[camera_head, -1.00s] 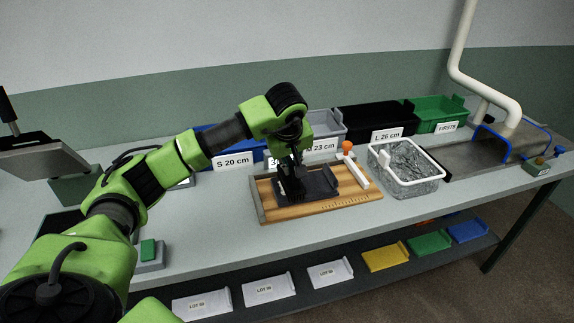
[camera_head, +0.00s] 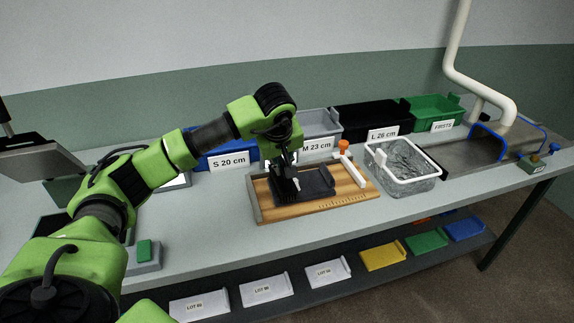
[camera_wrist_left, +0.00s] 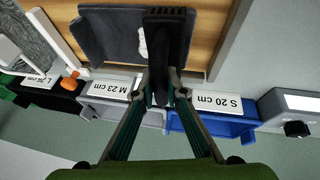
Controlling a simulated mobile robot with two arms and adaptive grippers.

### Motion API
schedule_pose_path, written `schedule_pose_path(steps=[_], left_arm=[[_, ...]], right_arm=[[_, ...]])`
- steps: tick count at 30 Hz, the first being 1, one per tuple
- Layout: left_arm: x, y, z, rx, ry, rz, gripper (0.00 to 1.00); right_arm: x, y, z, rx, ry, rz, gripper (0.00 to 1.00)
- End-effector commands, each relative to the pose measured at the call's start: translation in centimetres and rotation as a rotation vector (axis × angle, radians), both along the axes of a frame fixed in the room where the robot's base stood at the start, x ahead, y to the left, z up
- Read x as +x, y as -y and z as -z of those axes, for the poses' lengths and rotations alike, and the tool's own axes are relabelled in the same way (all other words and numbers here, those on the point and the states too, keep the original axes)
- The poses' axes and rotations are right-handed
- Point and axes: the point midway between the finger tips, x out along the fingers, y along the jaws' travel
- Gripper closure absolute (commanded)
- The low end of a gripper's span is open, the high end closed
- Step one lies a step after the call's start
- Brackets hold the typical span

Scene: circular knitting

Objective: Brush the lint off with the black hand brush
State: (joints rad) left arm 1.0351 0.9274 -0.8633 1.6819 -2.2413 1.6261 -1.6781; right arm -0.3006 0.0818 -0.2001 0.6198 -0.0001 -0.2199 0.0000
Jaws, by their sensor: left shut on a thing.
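My left gripper (camera_head: 286,168) is shut on the black hand brush (camera_head: 288,189) above the left part of a dark grey knitted piece (camera_head: 319,181). In the left wrist view the fingers (camera_wrist_left: 160,90) pinch the handle of the brush (camera_wrist_left: 166,35). The brush head lies over or on the knitted piece (camera_wrist_left: 105,35); I cannot tell if it touches. A whitish lint patch (camera_wrist_left: 142,42) shows beside the brush, partly hidden by it. The knitted piece lies flat on a wooden board (camera_head: 340,202). My right gripper is not in view.
Behind the board stand a blue bin (camera_head: 215,142), a grey bin (camera_head: 318,123), a black bin (camera_head: 372,118) and a green bin (camera_head: 434,108). The table front (camera_head: 215,228) is clear.

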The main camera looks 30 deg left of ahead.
Motion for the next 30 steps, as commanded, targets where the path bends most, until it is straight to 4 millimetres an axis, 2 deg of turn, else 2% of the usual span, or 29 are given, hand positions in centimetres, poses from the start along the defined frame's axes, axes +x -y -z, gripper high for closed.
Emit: schedule_pose_path(steps=[7,17,30], left_arm=[[0.3,0.3,0.0,-0.001,0.000,0.001,1.00],[2.2,2.0,-0.2,-0.001,0.001,0.000,1.00],[1.6,1.3,0.0,0.002,0.001,-0.002,1.00]], right_arm=[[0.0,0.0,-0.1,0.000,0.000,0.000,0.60],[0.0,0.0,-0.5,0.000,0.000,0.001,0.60],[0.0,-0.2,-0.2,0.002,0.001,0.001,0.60]])
